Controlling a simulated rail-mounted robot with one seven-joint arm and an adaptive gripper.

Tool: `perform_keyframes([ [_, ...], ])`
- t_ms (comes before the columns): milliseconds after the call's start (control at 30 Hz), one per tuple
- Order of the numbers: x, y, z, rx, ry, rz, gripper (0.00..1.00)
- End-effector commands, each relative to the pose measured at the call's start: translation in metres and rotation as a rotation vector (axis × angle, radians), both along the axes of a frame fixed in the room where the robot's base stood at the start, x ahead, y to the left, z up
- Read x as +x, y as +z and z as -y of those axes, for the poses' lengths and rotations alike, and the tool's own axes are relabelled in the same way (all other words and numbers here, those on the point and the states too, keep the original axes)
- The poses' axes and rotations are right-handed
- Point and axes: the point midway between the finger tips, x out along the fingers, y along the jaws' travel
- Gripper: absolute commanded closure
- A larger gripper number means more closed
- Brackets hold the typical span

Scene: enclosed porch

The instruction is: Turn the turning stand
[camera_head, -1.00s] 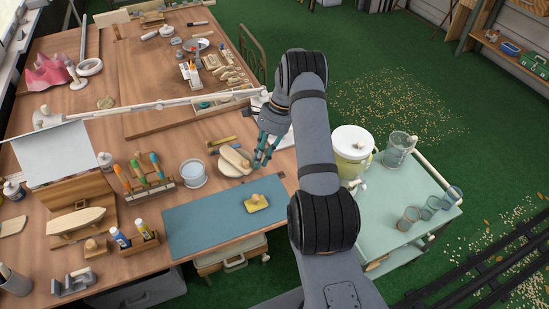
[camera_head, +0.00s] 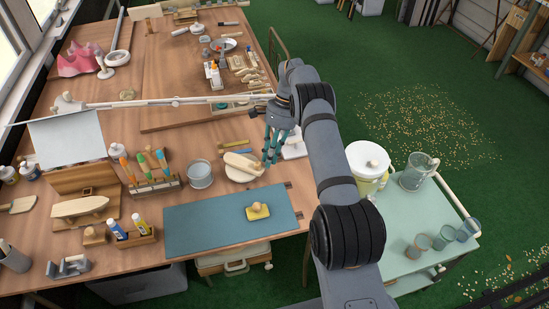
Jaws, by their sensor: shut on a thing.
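The turning stand (camera_head: 236,178) is a low, pale round disc on the wooden bench, just behind the blue mat. A light wooden carved piece (camera_head: 241,163) lies across its top. My gripper (camera_head: 269,160) has teal fingers and reaches down at the stand's right edge. It is shut on the stand at that edge. The fingers and arm hide the exact contact.
A blue mat (camera_head: 225,226) with a yellow block (camera_head: 258,211) lies in front. A thin jointed lamp arm (camera_head: 190,101) crosses behind. A green cart (camera_head: 405,275) stands right.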

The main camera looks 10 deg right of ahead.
Motion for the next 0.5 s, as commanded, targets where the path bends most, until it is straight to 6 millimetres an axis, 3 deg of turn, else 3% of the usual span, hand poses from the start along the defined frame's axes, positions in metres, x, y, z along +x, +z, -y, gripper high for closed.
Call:
perform_keyframes([
  [33, 0.003, 0.0024, -0.0079, 0.009, 0.011, 0.005, 1.0],
  [500, 0.0051, 0.003, -0.0111, 0.009, 0.045, 0.004, 1.0],
])
